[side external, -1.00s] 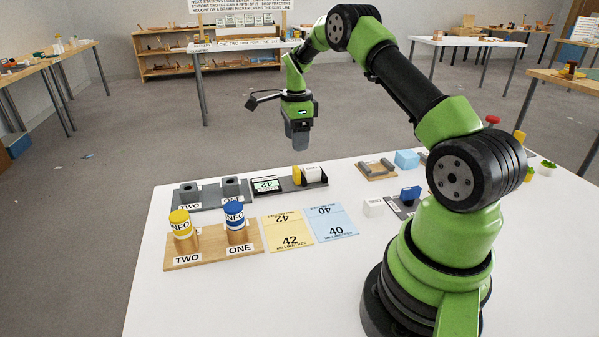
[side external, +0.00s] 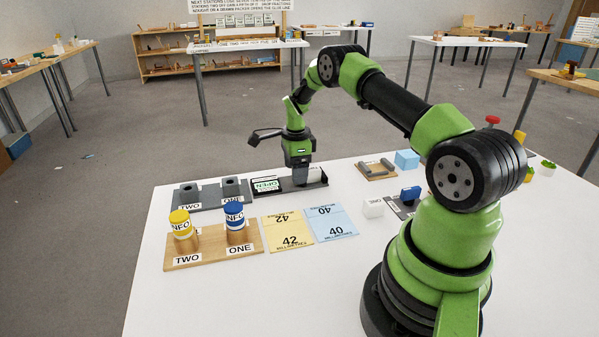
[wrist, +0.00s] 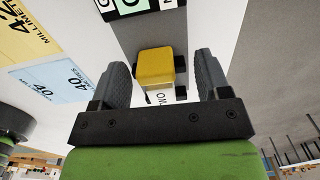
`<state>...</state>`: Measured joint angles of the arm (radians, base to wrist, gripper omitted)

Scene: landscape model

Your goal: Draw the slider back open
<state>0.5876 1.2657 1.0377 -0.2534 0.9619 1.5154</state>
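The slider's yellow block (wrist: 155,66) shows in the wrist view between the two fingers of my gripper (side external: 299,181). A gap is visible on each side of it, so my gripper is open. In the side view my gripper hides the yellow block. A white block (side external: 315,174) sits just right of my gripper, on the dark rail (side external: 318,185). The display (side external: 266,185) at the rail's left end reads OPEN. In the wrist view only part of this display (wrist: 137,6) shows, ahead of the yellow block.
A yellow card marked 42 (side external: 288,230) and a blue card marked 40 (side external: 331,223) lie in front. A wooden stand (side external: 213,246) holds yellow and blue capped pegs at left. A grey holder (side external: 211,196) stands behind it. A wooden frame (side external: 377,171) is at right.

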